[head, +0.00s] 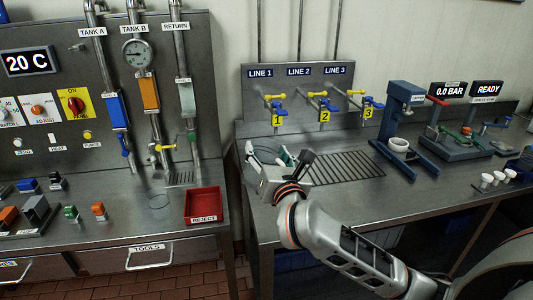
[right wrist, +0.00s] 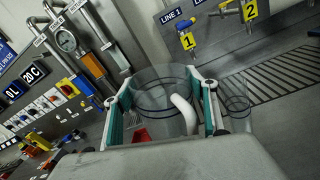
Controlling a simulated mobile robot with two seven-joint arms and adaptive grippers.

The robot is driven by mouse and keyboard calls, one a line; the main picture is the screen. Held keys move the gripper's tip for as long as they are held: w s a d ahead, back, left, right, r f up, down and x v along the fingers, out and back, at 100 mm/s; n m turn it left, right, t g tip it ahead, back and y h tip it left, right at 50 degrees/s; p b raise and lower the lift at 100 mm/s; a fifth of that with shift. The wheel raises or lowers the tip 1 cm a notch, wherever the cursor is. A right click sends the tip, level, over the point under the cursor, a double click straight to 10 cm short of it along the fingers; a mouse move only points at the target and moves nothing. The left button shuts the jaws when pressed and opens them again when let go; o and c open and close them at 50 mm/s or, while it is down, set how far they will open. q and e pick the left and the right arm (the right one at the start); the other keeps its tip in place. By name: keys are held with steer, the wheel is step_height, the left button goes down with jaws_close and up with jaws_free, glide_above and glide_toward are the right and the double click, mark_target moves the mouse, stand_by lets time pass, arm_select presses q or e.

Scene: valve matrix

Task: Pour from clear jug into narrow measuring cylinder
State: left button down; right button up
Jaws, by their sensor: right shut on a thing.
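My right gripper (head: 268,158) is shut on the clear jug (right wrist: 160,90), with one green-padded finger on each side of its wall. The jug is above the left end of the right-hand bench, and its clear wall shows only faintly in the head view. A white curved piece, perhaps its handle, shows in front of it in the right wrist view. A second, narrower clear vessel (right wrist: 236,103) stands just right of the jug in that view; it may be the measuring cylinder. I cannot tell any liquid level. My left gripper is out of view.
A faint clear round vessel (head: 159,201) stands on the left bench beside the red reject tray (head: 203,205). A gap separates the two benches. A slotted drain (head: 345,167) lies right of the gripper, below the line valves (head: 323,104). A blue press (head: 405,125) stands farther right.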

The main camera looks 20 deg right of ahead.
mark_target(280, 147)
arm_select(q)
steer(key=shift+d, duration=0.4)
arm_select(e)
steer(key=shift+d+r+m, duration=0.2)
steer(key=shift+d+m, duration=0.2)
arm_select(q)
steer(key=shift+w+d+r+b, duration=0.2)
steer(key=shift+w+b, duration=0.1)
steer(key=shift+b, duration=0.25)
arm_select(e)
steer(key=shift+s+d+r+m, duration=0.1)
steer(key=shift+s+d+m, duration=0.05)
steer(key=shift+d+m, duration=0.15)
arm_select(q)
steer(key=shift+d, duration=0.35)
arm_select(e)
steer(key=shift+d+r, duration=0.1)
steer(key=shift+d, duration=0.1)
arm_select(q)
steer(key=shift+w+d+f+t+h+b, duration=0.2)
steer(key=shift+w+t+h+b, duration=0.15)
steer(key=shift+b, duration=0.5)
arm_select(e)
steer(key=shift+s+d+r+m, duration=0.2)
steer(key=shift+d+m, duration=0.45)
steer(key=shift+m, duration=0.15)
